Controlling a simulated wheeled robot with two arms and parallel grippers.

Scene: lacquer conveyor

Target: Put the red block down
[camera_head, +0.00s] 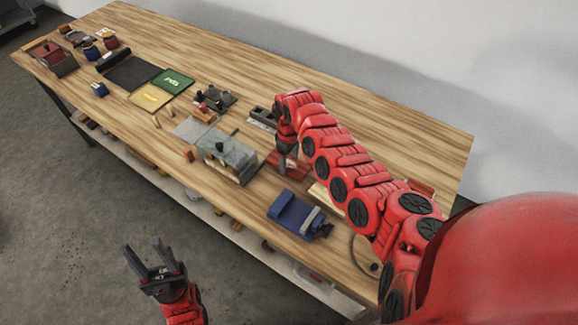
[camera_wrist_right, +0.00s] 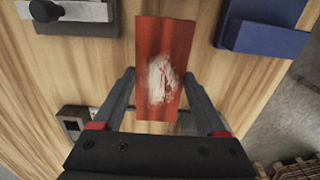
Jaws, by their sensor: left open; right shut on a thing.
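The red block (camera_wrist_right: 158,45) is a flat rectangular piece with a worn whitish patch on its face. In the right wrist view it lies between the two fingertips of my right gripper (camera_wrist_right: 160,78), which is shut on it. In the head view my right gripper (camera_head: 286,152) points down over the right half of the workbench, with the red block (camera_head: 289,168) at its tips. I cannot tell whether the block touches the bench top. My left gripper (camera_head: 152,260) is open and empty, off the front of the bench above the floor.
A blue vise-like tool (camera_head: 295,213) and a grey metal box (camera_head: 238,155) stand close to the right gripper. Green (camera_head: 172,81) and yellow (camera_head: 150,97) plates and a dark tray (camera_head: 130,73) lie farther left. The back strip of the wooden bench (camera_head: 370,115) is clear.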

